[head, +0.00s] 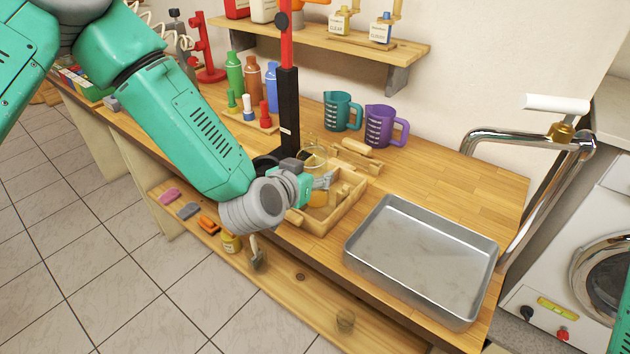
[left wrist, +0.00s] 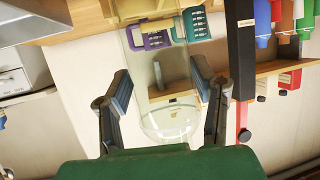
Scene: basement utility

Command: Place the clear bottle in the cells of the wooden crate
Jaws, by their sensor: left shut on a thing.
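The wooden crate (head: 347,211) stands on the bench, left of the metal tray. My left gripper (head: 322,182) is over the crate and shut on the clear bottle (head: 313,157). The bottle's round, see-through upper part shows just behind the gripper. The gripper and arm hide part of the crate, and I cannot tell whether the bottle's lower end is inside a cell. In the left wrist view the clear bottle (left wrist: 168,118) lies between the two fingers of the left gripper (left wrist: 162,88). My right gripper is out of view.
A metal tray (head: 425,258) lies right of the crate. A black and red post (head: 287,110) rises close behind the gripper. Teal (head: 342,112) and purple (head: 380,126) jugs stand behind. A chrome pipe (head: 530,140) bends at the right. Bare bench lies right of the jugs.

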